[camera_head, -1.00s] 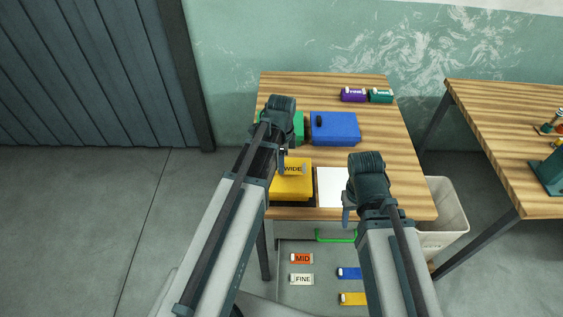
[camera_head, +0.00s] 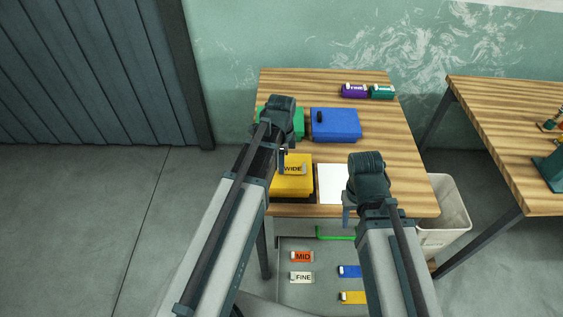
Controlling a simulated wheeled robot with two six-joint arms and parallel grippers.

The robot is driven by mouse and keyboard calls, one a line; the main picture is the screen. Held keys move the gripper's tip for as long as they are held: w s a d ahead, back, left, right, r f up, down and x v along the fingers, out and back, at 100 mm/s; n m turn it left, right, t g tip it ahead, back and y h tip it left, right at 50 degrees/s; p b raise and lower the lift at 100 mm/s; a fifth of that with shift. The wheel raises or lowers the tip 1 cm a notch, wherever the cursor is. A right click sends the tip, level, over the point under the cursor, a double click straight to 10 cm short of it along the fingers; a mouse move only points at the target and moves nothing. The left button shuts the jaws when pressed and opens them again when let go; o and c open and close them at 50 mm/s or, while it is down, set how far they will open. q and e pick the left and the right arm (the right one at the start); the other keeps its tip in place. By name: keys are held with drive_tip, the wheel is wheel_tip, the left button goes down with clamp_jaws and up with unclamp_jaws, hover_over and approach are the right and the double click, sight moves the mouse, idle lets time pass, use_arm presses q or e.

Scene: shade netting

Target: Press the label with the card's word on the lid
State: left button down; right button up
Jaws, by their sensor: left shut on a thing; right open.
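A yellow box with a lid (camera_head: 291,185) stands at the table's near left. A yellowish label reading WIDE (camera_head: 293,169) is at its lid. My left gripper (camera_head: 283,160) is shut on this label, and I cannot tell whether the label touches the lid. My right gripper (camera_head: 347,212) is open and empty at the table's near edge, beside a blank white sheet (camera_head: 330,184). An orange label reading MID (camera_head: 302,257) and a pale label reading FINE (camera_head: 302,278) lie in the tray or drawer below. No card with a readable word shows.
A blue box (camera_head: 337,127) and a green box (camera_head: 298,121), partly hidden by my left arm, stand farther back on the wooden table (camera_head: 392,150). Purple (camera_head: 353,91) and teal (camera_head: 382,92) items lie at the back. A bin (camera_head: 447,205) stands right of the table.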

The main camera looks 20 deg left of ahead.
use_arm(q)
drive_tip(key=shift+f+b, duration=0.3)
drive_tip(key=shift+f, duration=0.05)
idle(0.5)
drive_tip(key=shift+c, duration=2.4)
unclamp_jaws()
drive_tip(key=shift+r, duration=0.15)
wheel_tip(320, 180, up, 14)
drive_tip(key=p, duration=1.3)
drive_tip(key=shift+f+p, duration=0.2)
drive_tip(key=shift+p, duration=0.2)
drive_tip(key=s+d+f+n+b, duration=0.4)
drive_tip(key=s+d+n, duration=0.1)
drive_tip(key=s+d, duration=0.1)
drive_tip(key=s+d+f+n+y+b, duration=0.1)
drive_tip(key=s+d+f+n+b, duration=0.3)
drive_tip(key=s+d+n+b, duration=0.1)
drive_tip(key=s+d+n, duration=0.1)
drive_tip(key=s+d, duration=0.1)
drive_tip(key=shift+s+f, duration=0.3)
drive_tip(key=shift+f, duration=0.1)
